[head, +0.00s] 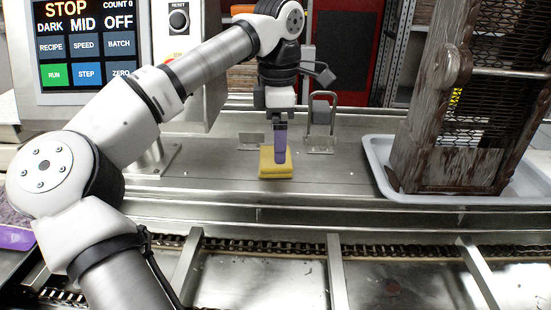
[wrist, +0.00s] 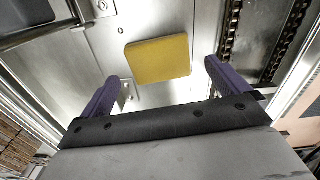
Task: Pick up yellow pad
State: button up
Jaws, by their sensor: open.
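The yellow pad (head: 268,169) lies flat on the steel ledge in the middle of the head view. It looks like a thick square sponge, and it also shows in the wrist view (wrist: 158,59), beyond and between the fingertips. My gripper (head: 280,160) points down over the pad, its purple finger covering part of the pad in the head view. In the wrist view the two purple fingers (wrist: 162,72) are spread wide with nothing between them. I cannot tell how high the fingertips are above the ledge.
A metal bracket (head: 321,125) stands on the ledge behind the pad, to the right. A pale tray (head: 375,160) with a brown-smeared rack (head: 445,110) is at the right. A control panel (head: 85,50) is at the left. A chain conveyor (head: 380,248) runs along the front.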

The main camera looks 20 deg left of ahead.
jog(key=f+p, duration=0.1)
jog(key=f, duration=0.3)
jog(key=shift+a+f, duration=0.2)
jog(key=shift+c, duration=0.3)
jog(key=c, duration=0.7)
jog(key=shift+c, duration=0.2)
jog(key=shift+r, duration=0.2)
notch_tip(320, 180, up, 20)
jog(key=p, duration=0.4)
jog(key=shift+f, duration=0.15)
